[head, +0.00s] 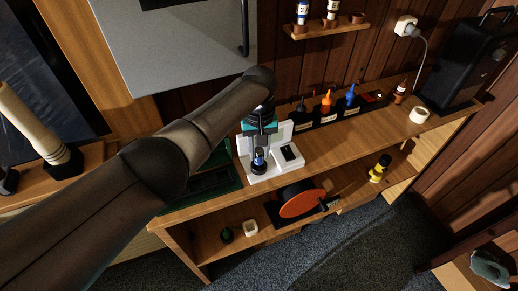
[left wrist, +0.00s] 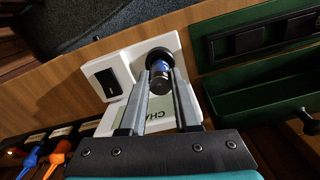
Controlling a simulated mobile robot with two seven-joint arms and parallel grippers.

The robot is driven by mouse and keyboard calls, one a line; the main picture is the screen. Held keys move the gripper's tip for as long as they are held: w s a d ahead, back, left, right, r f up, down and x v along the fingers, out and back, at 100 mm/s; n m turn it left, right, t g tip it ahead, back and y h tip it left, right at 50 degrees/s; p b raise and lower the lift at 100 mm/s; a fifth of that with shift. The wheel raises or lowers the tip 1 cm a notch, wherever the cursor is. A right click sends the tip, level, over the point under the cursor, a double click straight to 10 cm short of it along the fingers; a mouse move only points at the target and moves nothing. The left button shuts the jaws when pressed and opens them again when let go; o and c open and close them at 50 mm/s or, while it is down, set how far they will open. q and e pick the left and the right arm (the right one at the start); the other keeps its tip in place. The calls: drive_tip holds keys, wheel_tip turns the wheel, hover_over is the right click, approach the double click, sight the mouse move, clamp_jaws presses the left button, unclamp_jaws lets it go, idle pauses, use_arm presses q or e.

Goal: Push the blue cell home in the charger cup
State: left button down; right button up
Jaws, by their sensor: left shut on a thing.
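The blue cell (head: 259,159) stands upright at the white charger (head: 262,180) on the wooden bench. In the left wrist view the cell (left wrist: 160,64) shows a dark round end and a blue body with pale bands. My left gripper (head: 259,152) comes down from above, with its two grey fingers shut on the cell; the fingers (left wrist: 161,80) also show in the left wrist view. The charger (left wrist: 126,53) has a white back plate with lettering and a dark slot beside the cell. My right gripper is not in view.
A green tray (head: 222,187) lies close left of the charger. A white roll (head: 419,115) is farther right. An orange disc (head: 302,203) is on the shelf below.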

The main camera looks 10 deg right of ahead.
sight(259, 158)
use_arm(q)
drive_tip(key=shift+f+b, duration=1.1)
drive_tip(key=shift+f, duration=0.45)
drive_tip(key=c, duration=0.5)
unclamp_jaws()
drive_tip(key=shift+c, duration=0.2)
drive_tip(key=shift+r, duration=0.1)
drive_tip(key=shift+r, duration=0.3)
wheel_tip(259, 158, up, 14)
drive_tip(key=p, duration=0.2)
drive_tip(key=shift+r+p, duration=0.25)
drive_tip(key=shift+p, duration=0.15)
drive_tip(key=shift+f, duration=0.1)
